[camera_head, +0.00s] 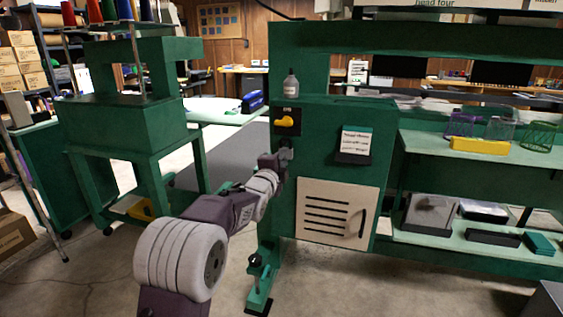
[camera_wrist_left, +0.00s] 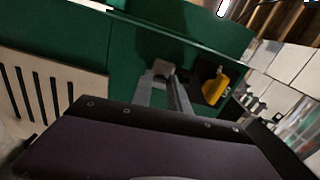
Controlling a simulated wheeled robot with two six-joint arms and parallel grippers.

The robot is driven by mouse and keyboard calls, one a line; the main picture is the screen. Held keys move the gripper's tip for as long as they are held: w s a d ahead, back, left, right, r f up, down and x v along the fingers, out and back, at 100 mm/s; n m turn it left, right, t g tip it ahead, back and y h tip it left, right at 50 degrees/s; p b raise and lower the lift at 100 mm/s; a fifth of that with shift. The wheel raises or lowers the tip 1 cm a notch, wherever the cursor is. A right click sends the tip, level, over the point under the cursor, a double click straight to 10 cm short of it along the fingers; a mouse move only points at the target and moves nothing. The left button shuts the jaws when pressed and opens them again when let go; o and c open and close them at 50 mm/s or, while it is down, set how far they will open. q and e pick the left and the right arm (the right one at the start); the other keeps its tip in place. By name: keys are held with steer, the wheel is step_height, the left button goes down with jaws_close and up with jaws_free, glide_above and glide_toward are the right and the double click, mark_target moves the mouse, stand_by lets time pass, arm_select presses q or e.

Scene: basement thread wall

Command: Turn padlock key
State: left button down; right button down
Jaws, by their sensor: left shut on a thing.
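My left gripper (camera_head: 283,157) reaches the front of the green cabinet, just below the yellow rotary handle (camera_head: 285,121) on its black plate. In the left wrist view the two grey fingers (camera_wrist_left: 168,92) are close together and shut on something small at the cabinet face. A grey block, which looks like the padlock (camera_wrist_left: 163,70), shows at the fingertips. The key itself is hidden between the fingers, and I cannot tell its angle. The yellow handle also shows in the left wrist view (camera_wrist_left: 215,87), to the right of the fingers. My right gripper is not in view.
A louvred cream panel (camera_head: 337,213) lies below the gripper. A note holder (camera_head: 354,145) is at its right. Shelves with a yellow tray (camera_head: 481,146) are at the right.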

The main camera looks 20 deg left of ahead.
arm_select(q)
steer(key=c, duration=1.2)
jaws_free()
steer(key=shift+c, duration=0.2)
